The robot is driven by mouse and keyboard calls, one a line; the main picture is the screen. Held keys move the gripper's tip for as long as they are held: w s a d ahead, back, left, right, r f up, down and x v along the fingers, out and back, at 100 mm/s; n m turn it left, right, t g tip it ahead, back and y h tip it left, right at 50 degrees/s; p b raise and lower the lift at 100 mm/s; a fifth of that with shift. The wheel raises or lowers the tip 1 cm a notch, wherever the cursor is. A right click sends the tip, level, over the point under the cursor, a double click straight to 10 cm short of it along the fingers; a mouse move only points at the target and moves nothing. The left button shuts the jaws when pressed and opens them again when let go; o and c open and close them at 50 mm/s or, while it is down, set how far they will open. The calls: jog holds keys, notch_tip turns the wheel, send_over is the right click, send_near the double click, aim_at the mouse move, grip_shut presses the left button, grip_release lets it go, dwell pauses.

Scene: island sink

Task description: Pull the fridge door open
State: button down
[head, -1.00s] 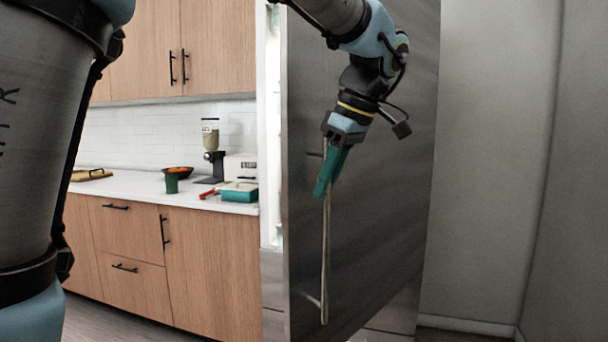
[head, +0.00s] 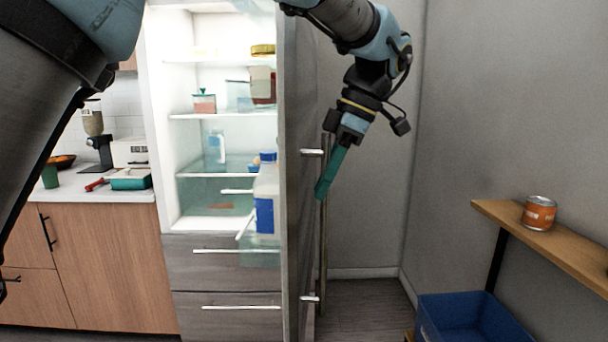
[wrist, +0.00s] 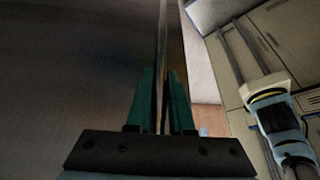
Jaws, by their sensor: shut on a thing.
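The fridge door (head: 299,230) stands wide open in the head view, seen nearly edge-on, with the lit fridge interior (head: 215,140) showing to its left. A long vertical metal handle (head: 324,250) runs along the door's outer face on two short mounts. My gripper (head: 323,190) is shut on the upper part of this handle, its green fingers pointing down. In the wrist view my gripper (wrist: 164,100) has a green finger on each side of the thin handle bar (wrist: 163,40), with the dark door face (wrist: 70,70) to the left.
Shelves hold several containers; a blue-labelled bottle (head: 265,200) sits at the door's inner side. Below are closed drawers (head: 225,270). At right are a wooden shelf (head: 580,250) with an orange can (head: 538,213) and a blue bin (head: 470,318). Counter (head: 90,192) at left.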

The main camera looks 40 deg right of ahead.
jog(key=shift+s+d, duration=0.2)
jog(key=shift+s, duration=0.1)
jog(key=c, duration=0.8)
grip_release()
jog(key=shift+r, duration=0.1)
jog(key=v, duration=1)
jog(key=shift+r, duration=0.3)
jog(key=shift+d, duration=0.1)
